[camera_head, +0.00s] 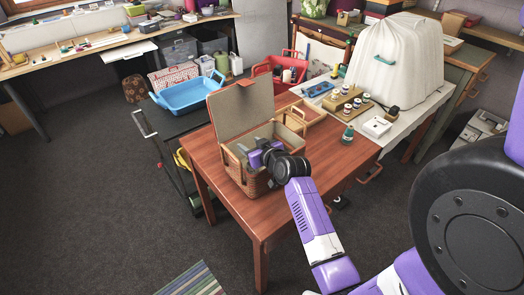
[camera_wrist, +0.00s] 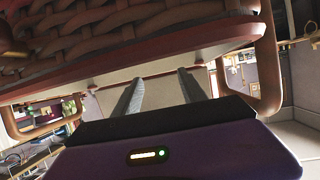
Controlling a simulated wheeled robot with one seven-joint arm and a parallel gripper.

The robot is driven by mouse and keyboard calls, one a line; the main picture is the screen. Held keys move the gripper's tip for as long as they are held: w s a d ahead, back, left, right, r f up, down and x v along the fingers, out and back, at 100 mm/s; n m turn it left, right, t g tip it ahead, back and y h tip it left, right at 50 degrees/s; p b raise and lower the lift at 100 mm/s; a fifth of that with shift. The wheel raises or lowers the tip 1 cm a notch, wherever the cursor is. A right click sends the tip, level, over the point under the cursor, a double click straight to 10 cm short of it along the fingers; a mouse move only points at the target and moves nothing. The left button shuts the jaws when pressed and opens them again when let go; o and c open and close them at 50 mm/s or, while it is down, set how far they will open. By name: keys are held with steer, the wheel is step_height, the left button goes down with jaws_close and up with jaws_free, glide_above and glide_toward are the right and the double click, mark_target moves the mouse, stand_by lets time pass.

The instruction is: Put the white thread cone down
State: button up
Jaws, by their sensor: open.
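My gripper (camera_head: 247,153) is at the open wicker basket (camera_head: 232,166), low over its opening, with my purple wrist above the near right side. In the wrist view my gripper (camera_wrist: 160,77) shows two grey fingers spread apart, with nothing visible between them. The wicker weave and reddish rim of a basket (camera_wrist: 150,48) fill the upper part of that view. I cannot make out the white thread cone in either view. Part of the basket's inside is hidden by my wrist.
The basket stands on a reddish wooden table (camera_head: 222,205), its lid (camera_head: 240,108) raised at the back. A wooden box (camera_head: 305,122) is right behind it. A small dark green bottle (camera_head: 348,135) stands to the right. The table's front left is clear. A blue tray (camera_head: 188,95) is behind left.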

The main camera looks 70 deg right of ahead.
steer(key=v, duration=1)
steer(key=s+a+f+n+t+y, duration=0.1)
steer(key=s+a+f, duration=0.1)
steer(key=a, duration=0.8)
steer(key=s+a+f+n+t+y, duration=0.1)
steer(key=a+n+y, duration=0.1)
steer(key=a, duration=0.8)
steer(key=s+a+r+n+t+y, duration=0.1)
steer(key=s+a+r+n+y, duration=0.1)
steer(key=s+a+r, duration=0.2)
steer(key=s+a+r+n+t+y, duration=0.1)
steer(key=s+a+r+n+y, duration=0.1)
steer(key=s+a, duration=0.6)
steer(key=a+r+y, duration=0.1)
steer(key=a+r, duration=0.1)
steer(key=a, duration=0.2)
steer(key=shift+s+a+n+y, duration=0.25)
steer(key=shift+s+n+y, duration=0.05)
steer(key=shift+s+n, duration=0.1)
